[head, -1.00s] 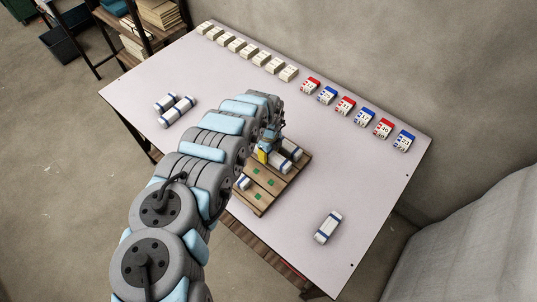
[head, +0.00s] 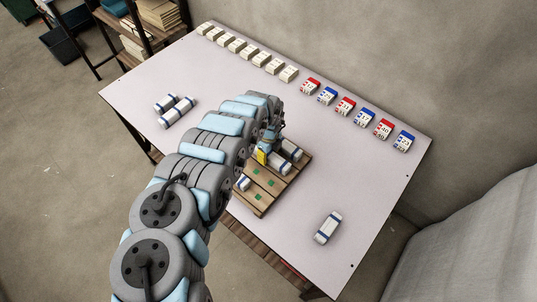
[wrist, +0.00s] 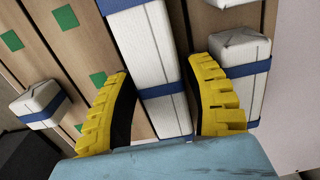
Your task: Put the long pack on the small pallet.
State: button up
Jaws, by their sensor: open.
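The small wooden pallet (head: 252,199) with green squares lies on the table's near edge and also shows in the wrist view (wrist: 72,62). A long white pack with blue bands (wrist: 150,50) lies on it in the wrist view. My gripper (wrist: 160,68) is open, with one yellow finger on each side of this pack; whether they touch it I cannot tell. In the head view my gripper (head: 265,154) is low over the pallet, partly hidden by my arm. White packs lie right (wrist: 240,50) and left (wrist: 38,102) of the long one.
Another lies alone at the right (head: 328,227). Cream boxes (head: 247,52) and red and blue boxes (head: 365,117) line the back edge. The table (head: 330,180) is clear between them and the pallet.

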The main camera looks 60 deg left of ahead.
jog(key=shift+a+r, duration=0.1)
jog(key=shift+r, duration=0.8)
notch_tip(320, 180, up, 10)
jog(key=p, duration=0.2)
jog(key=shift+f, duration=0.15)
